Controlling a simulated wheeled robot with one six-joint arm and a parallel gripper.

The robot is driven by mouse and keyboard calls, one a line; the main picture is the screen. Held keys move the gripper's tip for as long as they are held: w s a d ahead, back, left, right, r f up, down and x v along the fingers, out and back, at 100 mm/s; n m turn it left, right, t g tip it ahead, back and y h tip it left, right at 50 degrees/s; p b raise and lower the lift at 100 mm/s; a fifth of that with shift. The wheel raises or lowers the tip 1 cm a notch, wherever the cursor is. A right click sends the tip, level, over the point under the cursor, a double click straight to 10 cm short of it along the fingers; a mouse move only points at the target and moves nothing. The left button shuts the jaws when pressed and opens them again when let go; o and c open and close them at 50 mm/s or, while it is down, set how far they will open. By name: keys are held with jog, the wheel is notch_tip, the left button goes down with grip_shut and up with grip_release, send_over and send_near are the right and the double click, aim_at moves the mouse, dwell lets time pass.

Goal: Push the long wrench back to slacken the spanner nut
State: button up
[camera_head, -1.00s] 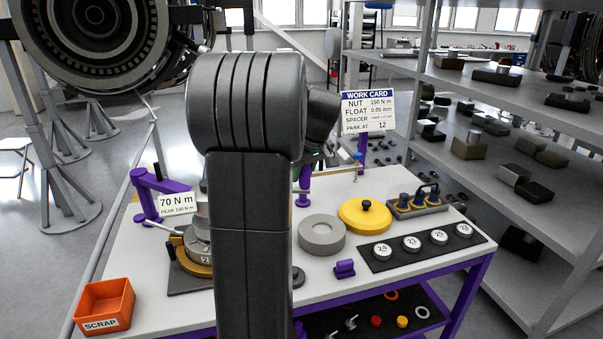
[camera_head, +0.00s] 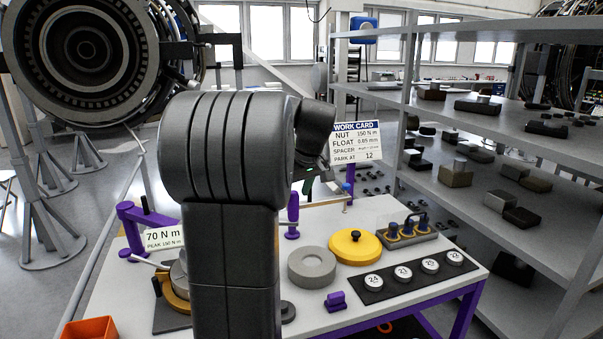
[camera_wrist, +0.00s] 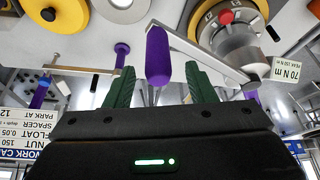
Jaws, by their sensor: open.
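A purple upright handle (camera_wrist: 157,55) stands between the open green fingers of my gripper (camera_wrist: 160,88) in the wrist view; I cannot tell whether it touches either finger. A grey bar (camera_wrist: 205,52), which looks like the long wrench, runs from this handle past the silver nut fixture (camera_wrist: 240,45). In the head view my arm hides most of the wrench and the nut fixture, whose gold base (camera_head: 174,298) shows at left. A readout (camera_head: 163,238) there says 70 N m, peak 150 N m. The gripper (camera_head: 318,180) is partly hidden in the head view.
A second purple handle (camera_wrist: 122,52) stands close beside the left finger. On the bench are a grey ring (camera_head: 311,268), a yellow disc (camera_head: 355,246), numbered round pieces (camera_head: 403,272) and a work card (camera_head: 355,143). An orange bin (camera_head: 90,328) is at front left. Grey shelves (camera_head: 470,105) flank the right.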

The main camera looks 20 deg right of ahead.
aim_at(292, 202)
jog(key=v, duration=0.8)
jog(key=p+x, duration=0.1)
jog(key=x, duration=1.2)
jog(key=shift+f, duration=0.25)
jog(key=shift+w+f, duration=0.1)
jog(key=shift+f, duration=0.05)
jog(key=shift+s+a, duration=0.35)
jog(key=shift+s, duration=0.4)
jog(key=shift+w+d, duration=0.1)
jog(key=shift+w, duration=0.15)
jog(key=shift+s, duration=0.1)
